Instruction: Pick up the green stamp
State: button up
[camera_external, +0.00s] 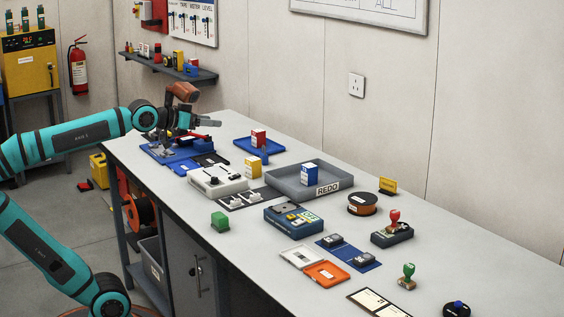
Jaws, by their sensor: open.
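The green stamp (408,275) stands upright near the front right of the grey bench. It has a green knob handle on a small light brown base. My gripper (213,123) is open, above the far left part of the bench, well apart from the green stamp. Its jaws are small in this view, and I see nothing held between them. A second stamp with a red handle (394,216) stands on a dark box (391,236) behind the green one.
A white-and-black card (372,302) and a dark round item (456,309) flank the green stamp. An orange case (326,273) lies to its left. A grey REDO tray (345,186) holds a blue-and-white box. A green block (220,221) sits at the front edge.

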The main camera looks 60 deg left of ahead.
jog(key=w+d+r+g+h, duration=0.1)
jog(key=w+d+r+g, duration=0.2)
jog(key=w+d, duration=0.7)
jog(key=w+d+r+g+h, duration=0.1)
jog(key=w+d+r+g, duration=0.25)
jog(key=w+d, duration=0.7)
jog(key=g+y, duration=0.4)
jog(key=g, duration=0.5)
send_over(410, 266)
notch_tip(410, 266, down, 18)
notch_tip(410, 266, down, 17)
jog(key=c, duration=1.1)
jog(key=shift+o, duration=0.2)
jog(key=shift+r, duration=0.15)
